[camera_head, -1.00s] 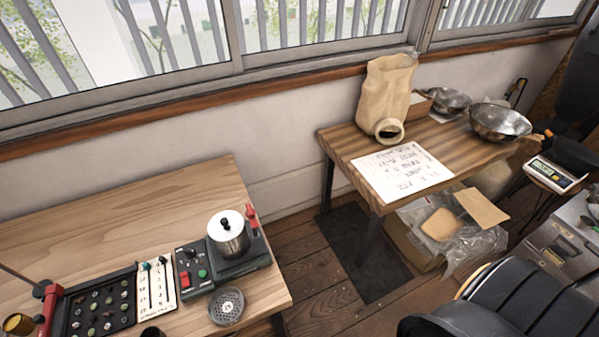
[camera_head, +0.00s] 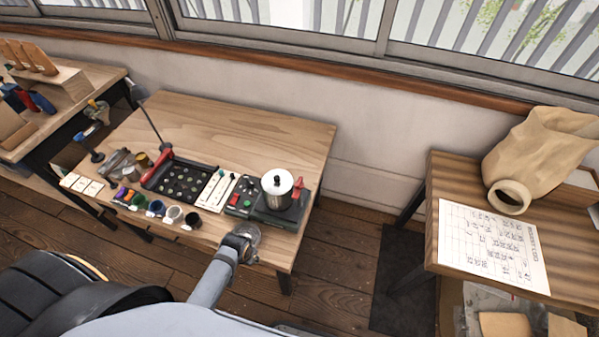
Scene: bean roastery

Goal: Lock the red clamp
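A small red piece (camera_head: 298,188), which looks like the red clamp, stands upright at the right edge of a dark base (camera_head: 278,212). It is beside a steel pot with a white lid (camera_head: 277,188). Whether it is locked is too small to tell. My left gripper (camera_head: 240,240) appears at the end of a grey arm coming up from the lower left. My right gripper is not in view.
A tray with a red side (camera_head: 180,182), a white strip card (camera_head: 217,190), a control box (camera_head: 243,197) and several small cups (camera_head: 172,214) crowd the table's front. The back of the wooden table (camera_head: 240,125) is bare. Another table (camera_head: 440,180) stands right, across a gap.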

